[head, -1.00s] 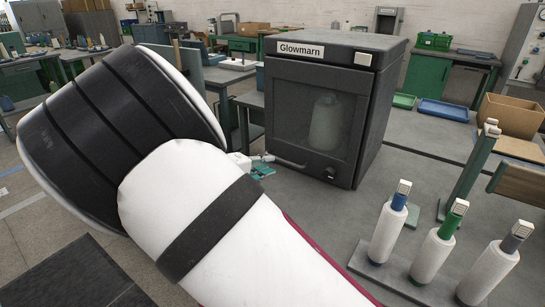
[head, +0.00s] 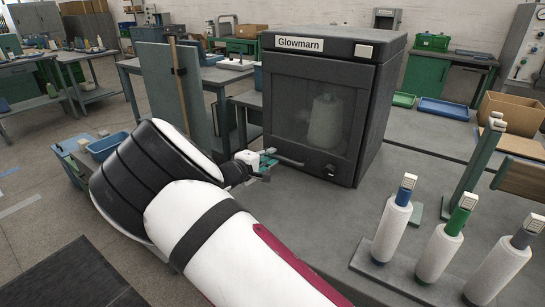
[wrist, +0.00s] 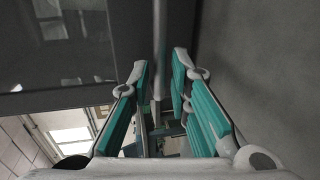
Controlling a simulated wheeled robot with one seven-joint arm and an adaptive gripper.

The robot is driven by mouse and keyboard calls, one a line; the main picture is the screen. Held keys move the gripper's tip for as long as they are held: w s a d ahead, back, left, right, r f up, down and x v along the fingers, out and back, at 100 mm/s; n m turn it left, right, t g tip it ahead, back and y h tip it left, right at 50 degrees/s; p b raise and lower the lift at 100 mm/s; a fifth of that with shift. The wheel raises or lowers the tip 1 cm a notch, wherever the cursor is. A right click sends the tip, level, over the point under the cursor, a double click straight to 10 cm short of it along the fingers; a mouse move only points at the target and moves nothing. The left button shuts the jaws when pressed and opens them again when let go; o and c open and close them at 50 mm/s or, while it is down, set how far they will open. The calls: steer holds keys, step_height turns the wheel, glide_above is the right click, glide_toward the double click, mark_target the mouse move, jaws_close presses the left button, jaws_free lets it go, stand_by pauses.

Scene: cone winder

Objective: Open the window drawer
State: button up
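The window drawer (head: 318,110) is the glazed dark front of a grey cabinet labelled Glowmarn, and it looks shut. A pale cone shows behind its glass. Its bar handle (head: 289,162) runs along the lower left of the front. My gripper (head: 266,165) is at the left end of this handle. In the wrist view the handle (wrist: 160,45) is an upright light bar reaching between the teal fingers of my gripper (wrist: 161,75). The fingers are open, with a gap visible on each side of the bar.
A rack of yarn cones (head: 437,255) stands at the front right of the grey table (head: 300,215). A blue tray (head: 444,108) lies behind right. The tabletop before the cabinet is clear.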

steer(key=shift+x, duration=1.15)
jaws_close()
steer(key=f+p+v, duration=0.2)
steer(key=v, duration=1.1)
steer(key=s+f+p+v, duration=0.1)
steer(key=f+p+v, duration=0.2)
steer(key=v, duration=0.9)
steer(key=shift+s+a, duration=0.25)
steer(key=shift+a, duration=0.3)
steer(key=shift+f, duration=0.1)
jaws_free()
